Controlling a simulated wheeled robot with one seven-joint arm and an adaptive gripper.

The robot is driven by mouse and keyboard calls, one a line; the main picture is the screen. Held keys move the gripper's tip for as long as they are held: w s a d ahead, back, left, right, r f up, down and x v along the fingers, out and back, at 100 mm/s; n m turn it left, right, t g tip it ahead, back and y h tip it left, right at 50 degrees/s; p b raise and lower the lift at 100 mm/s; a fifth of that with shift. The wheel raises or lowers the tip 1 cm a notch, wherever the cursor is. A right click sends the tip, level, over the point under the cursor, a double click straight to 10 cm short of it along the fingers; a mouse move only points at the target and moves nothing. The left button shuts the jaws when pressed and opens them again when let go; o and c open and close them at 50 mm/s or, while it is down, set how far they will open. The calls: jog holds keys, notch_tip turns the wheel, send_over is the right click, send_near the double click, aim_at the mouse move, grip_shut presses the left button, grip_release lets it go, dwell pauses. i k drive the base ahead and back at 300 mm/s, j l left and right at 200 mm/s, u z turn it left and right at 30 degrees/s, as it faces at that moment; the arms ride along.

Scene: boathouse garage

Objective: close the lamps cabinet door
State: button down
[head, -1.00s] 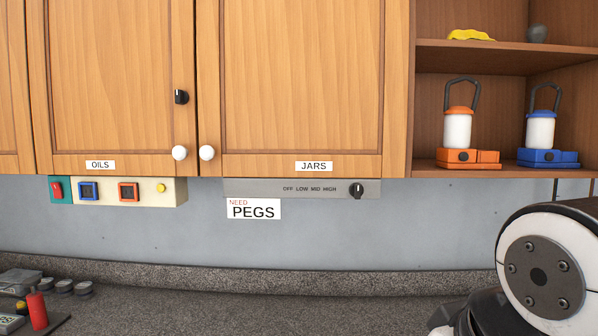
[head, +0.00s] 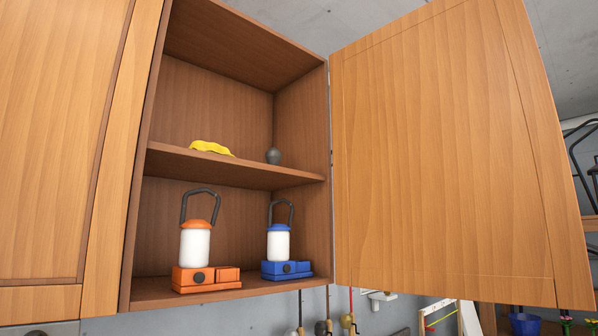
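The lamps cabinet (head: 235,167) is open in the head view, left of the middle. Its door (head: 445,165) is swung wide open, hinged on the cabinet's right side and reaching out to the right. I see the door's inner face; no handle or label shows on it. An orange lamp (head: 196,245) and a blue lamp (head: 280,244) stand on the cabinet's bottom shelf. My gripper is not in view.
A yellow cloth-like item (head: 211,148) and a small grey object (head: 273,155) lie on the upper shelf. A closed wooden cabinet door (head: 55,140) is at the left. Tools hang below the cabinet. A blue pot (head: 524,324) is at the lower right.

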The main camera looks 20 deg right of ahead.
aim_at(452, 178)
jog(key=l+z, duration=0.1)
jog(key=z, duration=1.95)
jog(key=i+z, duration=0.4)
jog(key=i, duration=1.1)
jog(key=i+u, duration=0.15)
jog(key=i, duration=0.3)
jog(key=i+l+u, duration=0.2)
jog(key=i, duration=0.25)
jog(key=i+l+u, duration=0.15)
jog(key=i, duration=0.3)
jog(key=u, duration=2.05)
